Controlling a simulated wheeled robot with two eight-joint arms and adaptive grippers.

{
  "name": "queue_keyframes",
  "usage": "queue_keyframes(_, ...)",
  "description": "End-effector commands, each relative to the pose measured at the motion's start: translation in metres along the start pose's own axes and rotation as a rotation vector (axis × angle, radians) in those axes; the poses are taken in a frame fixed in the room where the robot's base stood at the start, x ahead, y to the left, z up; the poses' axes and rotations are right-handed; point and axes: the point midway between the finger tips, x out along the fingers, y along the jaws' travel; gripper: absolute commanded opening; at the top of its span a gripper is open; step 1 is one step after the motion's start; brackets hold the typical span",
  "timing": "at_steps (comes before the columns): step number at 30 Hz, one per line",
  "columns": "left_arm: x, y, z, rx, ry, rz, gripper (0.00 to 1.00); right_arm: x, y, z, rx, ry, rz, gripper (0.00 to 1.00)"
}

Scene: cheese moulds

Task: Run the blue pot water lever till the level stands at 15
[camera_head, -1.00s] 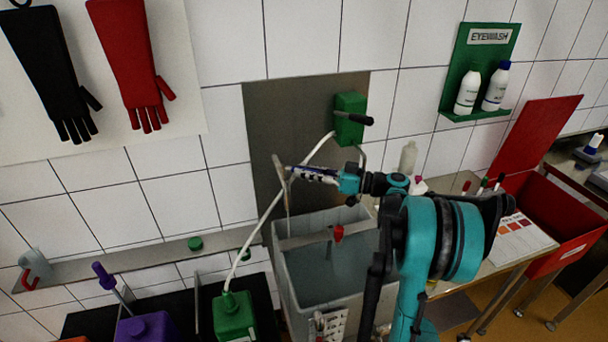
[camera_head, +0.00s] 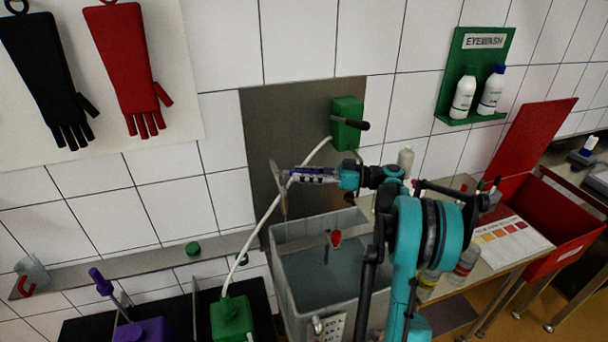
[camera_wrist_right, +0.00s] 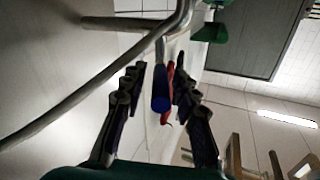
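My right gripper (camera_head: 300,176) is over the back left of the grey basin (camera_head: 278,232), beside the metal tap pipe (camera_head: 276,180). In the right wrist view, its two fingers (camera_wrist_right: 158,98) stand apart with a blue-tipped lever (camera_wrist_right: 160,92) between them. I cannot tell whether either finger touches the lever. A red lever (camera_wrist_right: 170,80) shows just behind the blue one. The metal pipe (camera_wrist_right: 95,88) curves across the left of that view. Water (camera_head: 320,280) stands in the basin; I cannot read a level mark. My left gripper is not in view.
A green wall box (camera_head: 347,124) with a dark handle is above the basin. A white hose (camera_head: 264,220) runs down to a green container (camera_head: 231,318). A red bin (camera_head: 565,225) and colour chart (camera_head: 512,238) are on the right. A red piece (camera_head: 336,238) sits above the water.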

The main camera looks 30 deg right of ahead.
Motion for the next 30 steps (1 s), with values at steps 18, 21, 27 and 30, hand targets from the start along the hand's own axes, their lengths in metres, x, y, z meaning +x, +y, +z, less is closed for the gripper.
queue_keyframes(18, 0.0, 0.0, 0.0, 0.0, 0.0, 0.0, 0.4, -0.05, 0.001, 0.0, 0.0, 0.001, 0.004, 0.36)
queue_keyframes(21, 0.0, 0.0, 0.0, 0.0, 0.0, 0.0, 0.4, -0.072, 0.001, 0.0, 0.0, 0.001, 0.004, 0.36)
queue_keyframes(27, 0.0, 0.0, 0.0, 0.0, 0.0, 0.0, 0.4, -0.107, 0.001, 0.0, 0.0, 0.001, 0.002, 0.36)
queue_keyframes(30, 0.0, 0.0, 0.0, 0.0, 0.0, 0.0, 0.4, -0.116, 0.0, 0.0, 0.0, 0.0, 0.001, 0.36)
